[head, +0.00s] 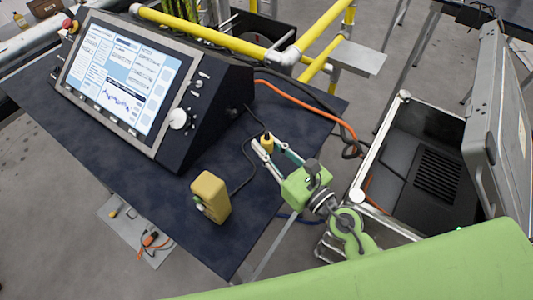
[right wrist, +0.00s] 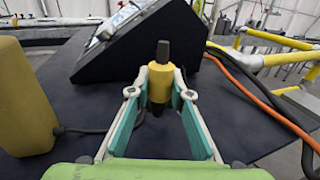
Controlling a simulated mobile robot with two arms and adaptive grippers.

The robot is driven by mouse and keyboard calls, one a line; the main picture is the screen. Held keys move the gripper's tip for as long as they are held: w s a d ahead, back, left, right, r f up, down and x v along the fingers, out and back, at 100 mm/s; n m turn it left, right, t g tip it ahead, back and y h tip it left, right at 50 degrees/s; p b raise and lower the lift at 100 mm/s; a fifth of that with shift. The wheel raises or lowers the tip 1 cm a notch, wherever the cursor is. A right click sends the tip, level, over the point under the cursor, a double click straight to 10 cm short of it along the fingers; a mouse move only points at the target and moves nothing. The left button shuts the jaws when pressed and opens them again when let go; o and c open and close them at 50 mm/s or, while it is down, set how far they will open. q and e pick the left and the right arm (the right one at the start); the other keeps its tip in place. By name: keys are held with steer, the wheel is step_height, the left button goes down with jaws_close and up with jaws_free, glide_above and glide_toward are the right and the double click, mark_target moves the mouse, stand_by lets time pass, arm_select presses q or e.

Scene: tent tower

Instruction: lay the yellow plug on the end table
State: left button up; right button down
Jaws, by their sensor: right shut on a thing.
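The yellow plug (head: 267,144), with a dark tip, is between the fingertips of my right gripper (head: 266,149). In the right wrist view the yellow plug (right wrist: 160,84) stands upright between the two fingers, dark end up, and my right gripper (right wrist: 158,97) is shut on it. The plug is over the right part of a dark-topped table (head: 105,133), which I take to be the end table. I cannot tell whether its lower end touches the top. My left gripper is not in view.
A slanted console with a screen (head: 123,79) fills the table's back. A yellow box (head: 211,196) stands near the front edge, left of the gripper. Orange (head: 312,105) and black cables run behind the plug. An open metal case (head: 420,150) is at right. Bare tabletop lies between box and console.

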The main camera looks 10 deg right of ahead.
steer(key=f+b, duration=0.1)
steer(key=f, duration=0.1)
steer(key=f+b, duration=0.1)
steer(key=f, duration=0.1)
steer(key=shift+w+b, duration=0.35)
steer(key=shift+w, duration=0.05)
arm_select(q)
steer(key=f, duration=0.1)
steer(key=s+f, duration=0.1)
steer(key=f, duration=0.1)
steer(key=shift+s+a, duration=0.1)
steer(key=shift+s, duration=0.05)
arm_select(e)
steer(key=shift+r, duration=0.1)
steer(key=c, duration=2.2)
jaws_free()
steer(key=shift+f, duration=0.25)
steer(key=shift+c, duration=0.2)
steer(key=o, duration=0.4)
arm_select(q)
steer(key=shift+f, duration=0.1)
arm_select(e)
steer(key=shift+r, duration=0.15)
